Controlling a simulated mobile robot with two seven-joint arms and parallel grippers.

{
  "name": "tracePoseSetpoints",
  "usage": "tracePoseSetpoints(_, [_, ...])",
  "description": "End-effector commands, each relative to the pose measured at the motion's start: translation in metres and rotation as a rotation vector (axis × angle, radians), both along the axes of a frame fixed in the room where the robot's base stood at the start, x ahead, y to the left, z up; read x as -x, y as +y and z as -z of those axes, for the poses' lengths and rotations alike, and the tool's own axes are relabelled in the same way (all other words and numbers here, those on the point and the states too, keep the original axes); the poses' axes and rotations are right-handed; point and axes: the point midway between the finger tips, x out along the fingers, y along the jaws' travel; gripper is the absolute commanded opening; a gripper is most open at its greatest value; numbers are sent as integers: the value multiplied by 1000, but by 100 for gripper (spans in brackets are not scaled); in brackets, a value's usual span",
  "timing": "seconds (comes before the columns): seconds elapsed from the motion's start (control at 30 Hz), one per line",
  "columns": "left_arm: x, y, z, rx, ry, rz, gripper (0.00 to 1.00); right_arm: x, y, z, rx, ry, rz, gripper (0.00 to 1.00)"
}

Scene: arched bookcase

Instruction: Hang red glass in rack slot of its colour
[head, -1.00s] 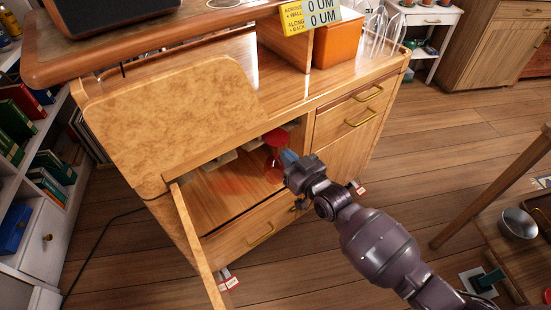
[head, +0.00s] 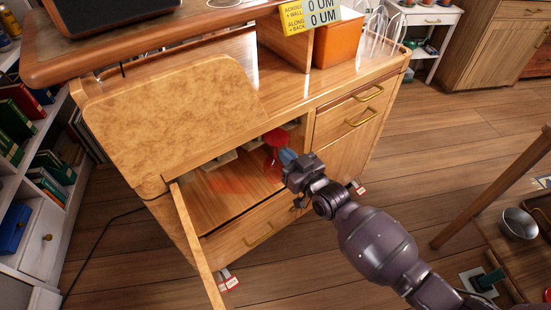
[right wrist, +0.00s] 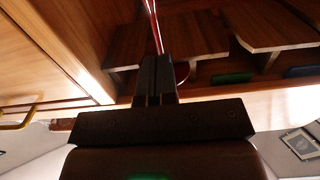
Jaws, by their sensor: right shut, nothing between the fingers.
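The red glass (head: 276,137) is at the open front of the cabinet compartment, with its red disc-shaped foot uppermost. Its bowl below is faint and partly hidden. In the right wrist view its thin red stem (right wrist: 153,25) rises beyond my fingertips, and a red curve shows beside them. My right gripper (head: 286,156) is shut right beside the glass; whether it touches it I cannot tell. In the right wrist view the closed fingers (right wrist: 157,62) point at the slotted wooden rack (right wrist: 200,38), whose visible tabs are green (right wrist: 233,78) and blue (right wrist: 302,71). My left gripper is out of view.
The cabinet's flap (head: 170,110) covers part of the compartment from above. An open door (head: 197,245) stands out at the left. An orange box (head: 337,42) and clear glasses (head: 385,30) stand on top.

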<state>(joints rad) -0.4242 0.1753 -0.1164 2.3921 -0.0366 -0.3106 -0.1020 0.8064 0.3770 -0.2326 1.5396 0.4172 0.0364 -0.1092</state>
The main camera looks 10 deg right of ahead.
Motion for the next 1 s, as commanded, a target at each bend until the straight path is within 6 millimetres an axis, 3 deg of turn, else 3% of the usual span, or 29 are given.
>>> tracePoseSetpoints(1.0, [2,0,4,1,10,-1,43,-15,7,0,0,0,0,0])
